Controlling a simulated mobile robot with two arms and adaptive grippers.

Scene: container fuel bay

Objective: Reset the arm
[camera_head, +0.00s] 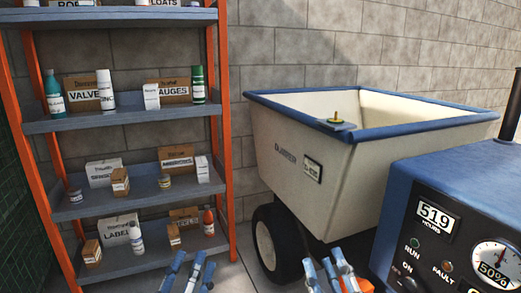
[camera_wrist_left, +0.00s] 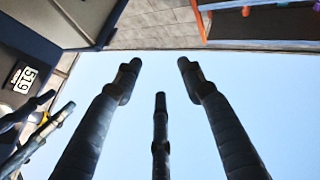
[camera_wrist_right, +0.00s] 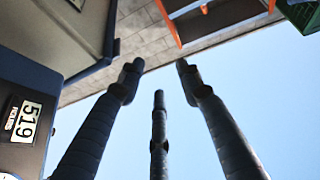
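My left gripper (camera_head: 194,268) shows at the bottom of the head view, in front of the shelf rack. Its fingers are spread with nothing between them, and in the left wrist view its fingertips (camera_wrist_left: 158,75) stand apart against the sky. My right gripper (camera_head: 331,270) is at the bottom of the head view, below the cart and left of the blue machine. In the right wrist view its fingertips (camera_wrist_right: 158,78) are also apart and empty. Both arms are mostly out of the head view.
An orange-post shelf rack (camera_head: 137,124) with boxes and bottles stands at the left. A cream cart (camera_head: 290,165) with a blue rim, a small yellow-topped item (camera_head: 337,118) and a black wheel (camera_head: 275,245) stands centre right. A blue machine (camera_head: 440,175) with gauges is close at the right.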

